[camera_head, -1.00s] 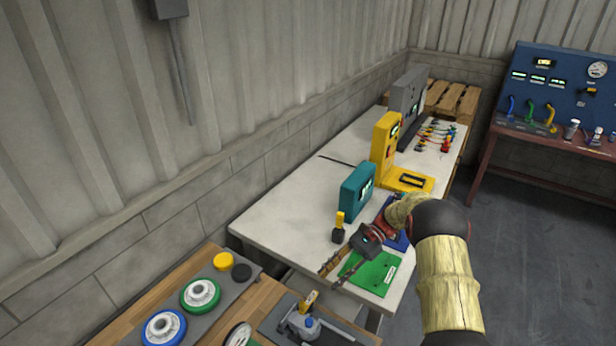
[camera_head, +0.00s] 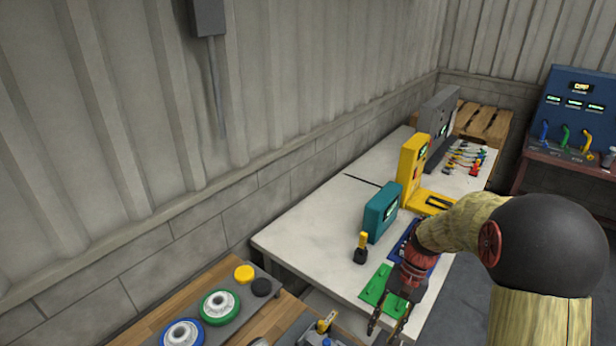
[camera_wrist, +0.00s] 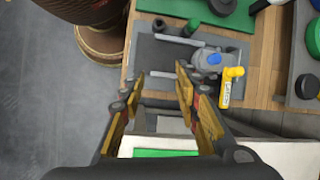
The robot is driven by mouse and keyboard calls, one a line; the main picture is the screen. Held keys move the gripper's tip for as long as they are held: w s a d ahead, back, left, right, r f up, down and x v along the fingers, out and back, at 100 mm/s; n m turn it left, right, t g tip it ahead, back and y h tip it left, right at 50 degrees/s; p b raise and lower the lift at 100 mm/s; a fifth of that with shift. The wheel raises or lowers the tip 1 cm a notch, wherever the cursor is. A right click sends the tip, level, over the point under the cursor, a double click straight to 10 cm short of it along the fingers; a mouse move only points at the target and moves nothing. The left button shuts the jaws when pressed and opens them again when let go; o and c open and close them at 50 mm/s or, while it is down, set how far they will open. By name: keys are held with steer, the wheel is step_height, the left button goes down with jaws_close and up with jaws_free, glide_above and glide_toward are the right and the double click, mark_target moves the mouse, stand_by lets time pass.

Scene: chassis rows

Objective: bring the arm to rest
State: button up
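My gripper (camera_head: 388,322) hangs over the near end of the white table, above the green mat (camera_head: 376,284), with its two fingers apart. In the wrist view my gripper (camera_wrist: 160,98) also shows open, with nothing between the fingers. Below the fingers are the white table's edge and the wooden bench. My arm reaches in from the right side of the head view, bent at a large black joint.
The white table (camera_head: 300,238) carries a teal device (camera_head: 381,212), a yellow device (camera_head: 412,172) and a grey device (camera_head: 440,125). The wooden bench (camera_head: 165,322) holds several round pieces. In the wrist view a dark tray (camera_wrist: 165,66) lies on it. Open floor (camera_wrist: 50,110) shows left.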

steer(key=s+r+n+t+h, duration=0.3)
steer(key=s+r+t, duration=0.6)
steer(key=s+r, duration=0.8)
step_height(320, 180, up, 5)
steer(key=shift+s+a+f+n+h, duration=0.1)
steer(key=shift+s+a+n+h, duration=0.25)
steer(key=shift+n, duration=0.85)
